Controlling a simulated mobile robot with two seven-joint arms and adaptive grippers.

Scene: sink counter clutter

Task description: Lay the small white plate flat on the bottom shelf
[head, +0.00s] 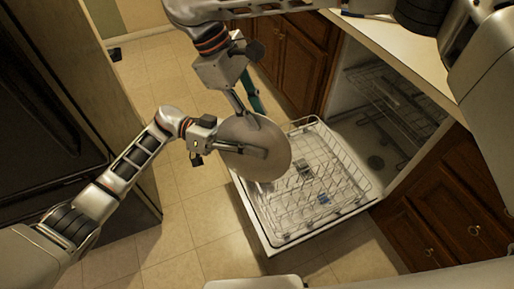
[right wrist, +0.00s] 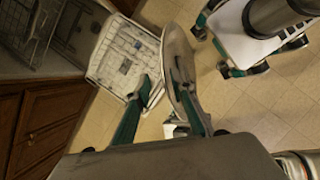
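The small plate (head: 272,152), greyish white in this light, is held up in the air, its face towards the head camera. My left gripper (head: 243,150) is shut on its left part, one finger lying across the face; the other finger is hidden behind. In the right wrist view the plate (right wrist: 173,48) shows nearly edge-on. My right gripper (head: 247,105) is above the plate, its tips near the upper rim; its fingers (right wrist: 160,112) are apart, the right one overlapping the plate in view. Contact cannot be told. The dishwasher's lower rack (head: 335,178) is pulled out over the open door, right of the plate.
An upper rack (head: 385,105) shows inside the dishwasher. Brown cabinets (head: 440,225) flank it, with a pale counter (head: 400,50) above. A dark appliance (head: 45,115) stands at the left. The tiled floor (head: 180,225) between is clear.

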